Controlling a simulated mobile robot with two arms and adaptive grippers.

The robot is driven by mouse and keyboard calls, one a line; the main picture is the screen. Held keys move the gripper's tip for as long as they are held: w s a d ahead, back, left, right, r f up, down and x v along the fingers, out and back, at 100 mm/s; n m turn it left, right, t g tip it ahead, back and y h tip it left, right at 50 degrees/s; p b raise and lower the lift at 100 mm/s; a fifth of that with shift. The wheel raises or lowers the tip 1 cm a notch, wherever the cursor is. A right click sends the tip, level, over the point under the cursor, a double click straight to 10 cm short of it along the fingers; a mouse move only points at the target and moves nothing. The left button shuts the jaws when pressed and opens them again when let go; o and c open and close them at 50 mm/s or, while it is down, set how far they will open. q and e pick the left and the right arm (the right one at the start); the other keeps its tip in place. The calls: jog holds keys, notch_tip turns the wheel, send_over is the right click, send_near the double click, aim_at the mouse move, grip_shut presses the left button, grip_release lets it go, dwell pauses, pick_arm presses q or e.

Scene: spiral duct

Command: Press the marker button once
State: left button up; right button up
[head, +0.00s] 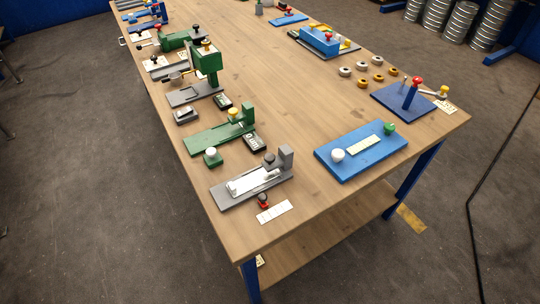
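Several button-like knobs stand on the wooden table (265,110), and I cannot tell which is the marker button. A blue plate (348,168) at the front right carries a white round knob (338,155), a green round knob (390,128) and a pale strip (364,146) between them. A small red and black piece (263,201) sits at the front edge beside a white printed card (274,212). A white knob on a green base (212,155) stands on the left side. Neither of my grippers is in view.
A grey fixture (225,196) and a green fixture (206,142) line the left edge. A dark blue stand (396,104) with a red knob (417,82) is at the right. The middle of the table is clear.

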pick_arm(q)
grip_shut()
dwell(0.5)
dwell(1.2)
